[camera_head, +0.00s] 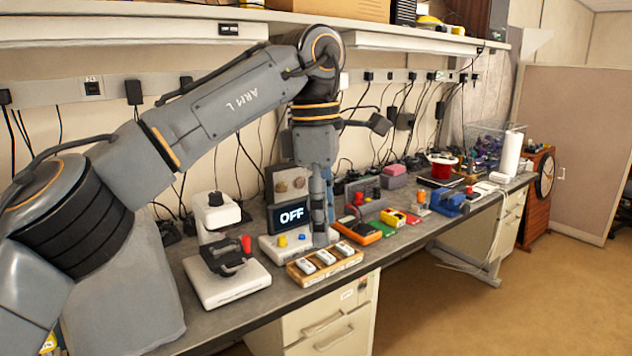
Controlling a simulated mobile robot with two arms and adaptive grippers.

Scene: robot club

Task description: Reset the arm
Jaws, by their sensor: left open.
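My left arm (215,105), marked "ARM L", reaches in from the left and bends down over the workbench. My left gripper (322,238) points down at the bench, its fingers seen nearly edge-on. It is open, and I see nothing held in it. It overlaps the right side of a device with a lit display reading "OFF" (291,214); I cannot tell if they touch. That device has a pale base with a yellow knob (282,241). A wooden tray (351,266) with white modules lies just in front of the gripper. My right gripper is out of view.
A white device with a black handle (226,262) stands left of the display. Right of the gripper are an orange meter (361,234), a blue vise (449,203) and a red bowl (442,160). A shelf (420,43) overhangs the bench. The floor at right is clear.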

